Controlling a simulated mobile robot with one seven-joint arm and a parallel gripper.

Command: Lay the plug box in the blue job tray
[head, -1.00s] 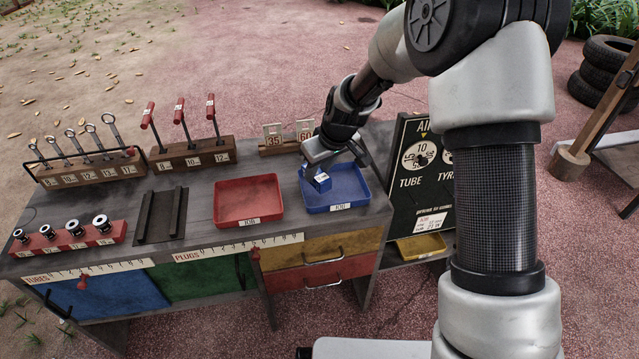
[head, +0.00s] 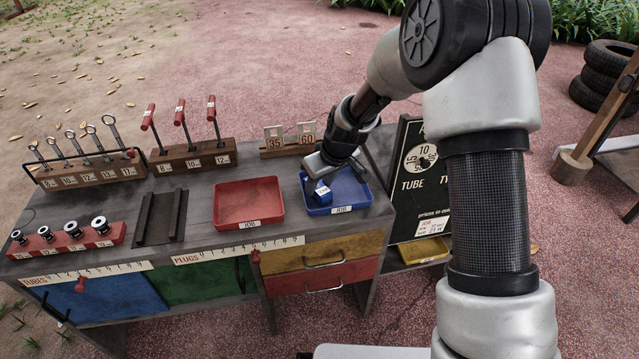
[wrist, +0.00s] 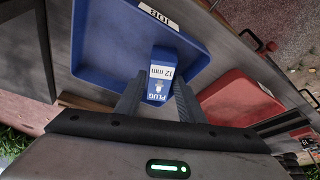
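The plug box (head: 323,194) is small and blue with white labels. In the wrist view the plug box (wrist: 163,75) reads "12 mm" and "PLUG" and sits between my two fingers. My gripper (head: 316,181) is shut on it, over the left part of the blue job tray (head: 362,197). The box is low inside the tray's outline; I cannot tell whether its underside touches the tray floor. In the wrist view the blue tray (wrist: 105,45) spreads around the box, and my gripper (wrist: 161,92) points down into it.
A red tray (head: 248,216) stands just left of the blue one. Number cards (head: 290,140) stand behind, and a black price board (head: 415,185) is at the right. Further left are a slotted dark rack (head: 160,217), tool holders and a red socket rail (head: 68,240).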

